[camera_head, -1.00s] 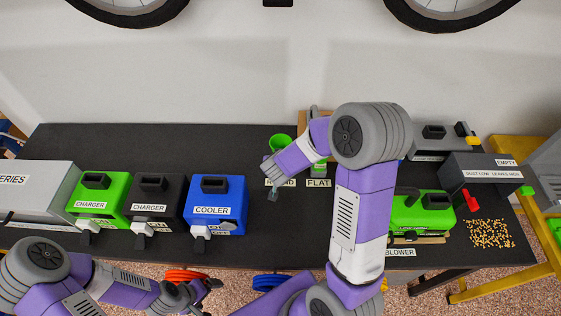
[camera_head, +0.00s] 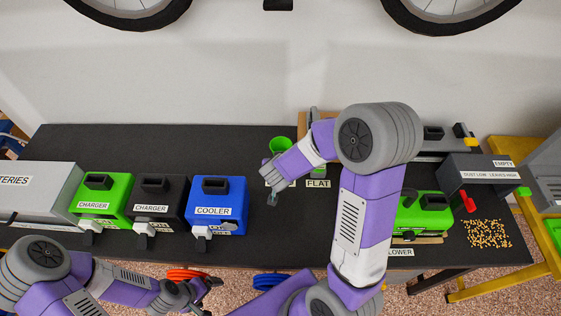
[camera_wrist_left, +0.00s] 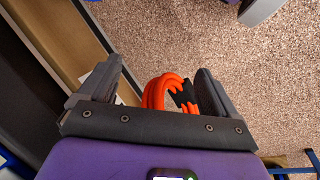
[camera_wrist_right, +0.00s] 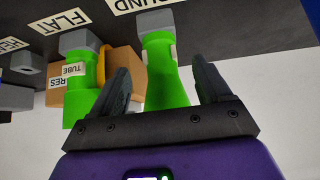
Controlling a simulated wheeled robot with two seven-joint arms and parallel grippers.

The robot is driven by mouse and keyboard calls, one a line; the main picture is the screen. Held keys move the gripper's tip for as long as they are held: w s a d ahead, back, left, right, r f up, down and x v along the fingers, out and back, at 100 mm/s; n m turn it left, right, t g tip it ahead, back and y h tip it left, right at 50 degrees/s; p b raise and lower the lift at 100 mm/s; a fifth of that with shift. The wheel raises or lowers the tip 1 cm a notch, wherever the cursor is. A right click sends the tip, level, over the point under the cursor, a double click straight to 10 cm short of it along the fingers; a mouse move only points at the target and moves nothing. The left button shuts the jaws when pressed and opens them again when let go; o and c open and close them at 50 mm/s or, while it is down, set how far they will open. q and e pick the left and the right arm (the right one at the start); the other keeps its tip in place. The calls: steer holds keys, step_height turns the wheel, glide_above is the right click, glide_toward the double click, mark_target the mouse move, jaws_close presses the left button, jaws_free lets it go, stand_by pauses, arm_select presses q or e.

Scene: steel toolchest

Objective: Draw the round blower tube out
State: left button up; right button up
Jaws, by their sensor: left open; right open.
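The round blower tube (camera_wrist_right: 165,75) is bright green and stands in a grey socket by the partly cut-off ROUND label (camera_wrist_right: 125,4) in the right wrist view. In the head view its green mouth (camera_head: 280,145) shows behind my right forearm. My right gripper (camera_wrist_right: 163,88) is open, with a finger on either side of the tube in the picture. I cannot tell whether the fingers reach around it or touch it. In the head view this gripper (camera_head: 273,199) is near the label. My left gripper (camera_head: 213,290) is open and empty off the bench's front edge.
The flat tube (camera_wrist_right: 80,95) stands beside the round one, by the FLAT label (camera_wrist_right: 60,22). The blue cooler (camera_head: 219,198) is left of my right gripper. The green blower (camera_head: 426,210) is to the right. An orange coil (camera_wrist_left: 155,95) shows below my left gripper.

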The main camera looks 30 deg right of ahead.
steer(key=p+v, duration=0.1)
steer(key=v, duration=0.2)
steer(key=shift+s+a+r, duration=0.1)
steer(key=shift+s+r, duration=0.1)
steer(key=shift+r, duration=0.1)
steer(key=shift+f, duration=0.1)
stand_by(0.6)
